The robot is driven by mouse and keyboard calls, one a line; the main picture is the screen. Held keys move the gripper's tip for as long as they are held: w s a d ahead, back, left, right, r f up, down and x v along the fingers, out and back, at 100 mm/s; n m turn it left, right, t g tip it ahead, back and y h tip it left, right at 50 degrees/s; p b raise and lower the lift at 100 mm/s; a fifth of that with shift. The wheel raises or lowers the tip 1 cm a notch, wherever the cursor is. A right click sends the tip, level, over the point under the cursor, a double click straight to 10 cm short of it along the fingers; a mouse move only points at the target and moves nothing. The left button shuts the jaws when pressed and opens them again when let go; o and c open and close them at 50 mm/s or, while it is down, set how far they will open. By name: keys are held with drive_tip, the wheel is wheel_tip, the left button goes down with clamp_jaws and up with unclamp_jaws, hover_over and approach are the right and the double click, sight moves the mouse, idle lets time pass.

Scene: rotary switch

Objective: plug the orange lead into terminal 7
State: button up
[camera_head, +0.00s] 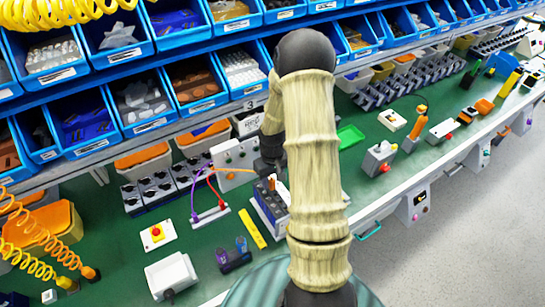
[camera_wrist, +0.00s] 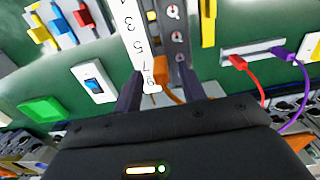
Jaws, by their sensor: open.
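My gripper (camera_wrist: 160,78) is open, with one dark finger on each side of the white number strip (camera_wrist: 133,35). The strip reads 3, 5, 7 and 9, and the 7 and 9 lie near the fingertips. The terminal block (camera_wrist: 176,38) runs beside the strip. An orange piece of the orange lead (camera_wrist: 170,96) shows between the fingers, partly hidden by the gripper body. In the head view an orange plug (camera_head: 283,190) stands at the terminal block (camera_head: 268,208), beside my gripper (camera_head: 266,172). I cannot tell which terminal it is in, or whether it is seated.
A white lead holder (camera_head: 210,214) with red and purple leads stands left of the block. A yellow bar (camera_head: 252,228) lies between them. A white panel (camera_head: 234,165) stands behind. Blue bins fill the rack above.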

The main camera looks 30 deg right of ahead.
wheel_tip(320, 180, up, 16)
drive_tip(key=b, duration=0.2)
idle(1.7)
